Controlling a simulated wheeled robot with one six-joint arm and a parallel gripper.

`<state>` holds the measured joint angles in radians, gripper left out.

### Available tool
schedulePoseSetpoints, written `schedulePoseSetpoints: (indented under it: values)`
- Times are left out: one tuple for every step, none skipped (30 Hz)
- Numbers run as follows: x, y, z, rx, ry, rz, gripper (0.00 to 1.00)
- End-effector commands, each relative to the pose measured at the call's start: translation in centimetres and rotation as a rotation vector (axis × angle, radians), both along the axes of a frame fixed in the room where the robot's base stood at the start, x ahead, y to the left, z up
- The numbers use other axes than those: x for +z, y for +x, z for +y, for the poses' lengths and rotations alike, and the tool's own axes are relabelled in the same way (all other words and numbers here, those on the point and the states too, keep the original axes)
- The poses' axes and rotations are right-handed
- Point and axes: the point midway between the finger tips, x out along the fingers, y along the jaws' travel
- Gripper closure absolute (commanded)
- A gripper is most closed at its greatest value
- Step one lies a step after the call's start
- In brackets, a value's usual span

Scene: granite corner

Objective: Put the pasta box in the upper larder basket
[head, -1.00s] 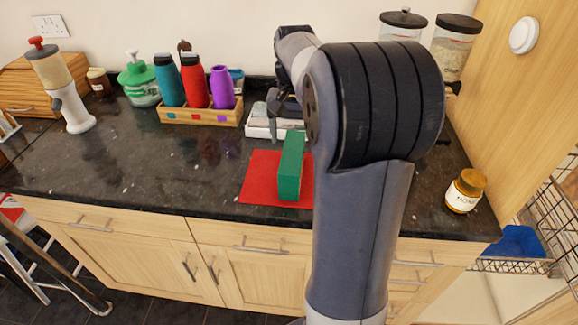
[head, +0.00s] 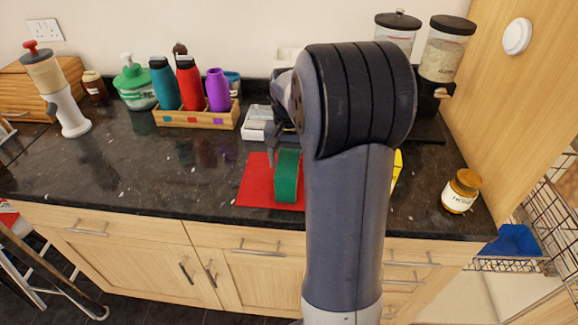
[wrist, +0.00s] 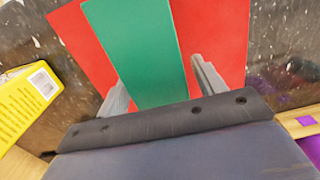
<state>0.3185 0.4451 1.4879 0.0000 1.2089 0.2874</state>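A green box (head: 287,178) stands on a red mat (head: 253,185) on the counter; no label is readable, and it seems to be the pasta box. In the wrist view the green box (wrist: 140,45) lies between the fingers of my gripper (wrist: 157,72). One finger is on each side, close to the box; the fingers look open, and I cannot make out a firm grip. In the head view my arm hides most of the gripper. The upper larder basket (head: 562,192) is a wire basket at the right edge, partly cut off.
A lower wire basket (head: 508,265) holds a blue bin (head: 513,241). A labelled jar (head: 461,191) stands near the counter's right end, beside a wooden panel (head: 510,110). A yellow box (wrist: 25,105) is near the mat. Bottles in a wooden tray (head: 196,119) stand behind left.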

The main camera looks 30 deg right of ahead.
Motion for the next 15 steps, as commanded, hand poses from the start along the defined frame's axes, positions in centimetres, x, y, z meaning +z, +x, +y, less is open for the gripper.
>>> schedulePoseSetpoints:
  values:
    - [0.02,0.01,-0.01,0.000,0.000,0.000,0.39]
    - [0.02,0.01,-0.01,0.000,0.000,0.000,0.41]
    - [0.03,0.01,-0.01,0.000,0.000,0.000,0.44]
    - [0.03,0.01,-0.01,0.000,0.000,0.000,0.47]
    - [0.03,0.01,-0.01,0.000,0.000,0.000,0.49]
    - [0.03,0.01,-0.01,0.000,0.000,0.000,0.53]
    - [0.03,0.01,-0.01,0.000,0.000,0.000,0.55]
    - [0.03,0.01,-0.01,0.000,0.000,0.000,0.58]
    - [0.04,0.01,-0.01,0.000,0.000,0.000,0.61]
    - [0.04,0.01,-0.01,0.000,0.000,0.000,0.63]
    - [0.04,0.01,-0.01,0.000,0.000,0.000,0.66]
    - [0.04,0.01,-0.01,0.000,0.000,0.000,0.69]
    - [0.04,0.01,-0.01,0.000,0.000,0.000,0.71]
    - [0.04,0.01,-0.01,0.000,0.000,0.000,0.74]
    - [0.04,0.01,-0.01,0.000,0.000,0.000,0.77]
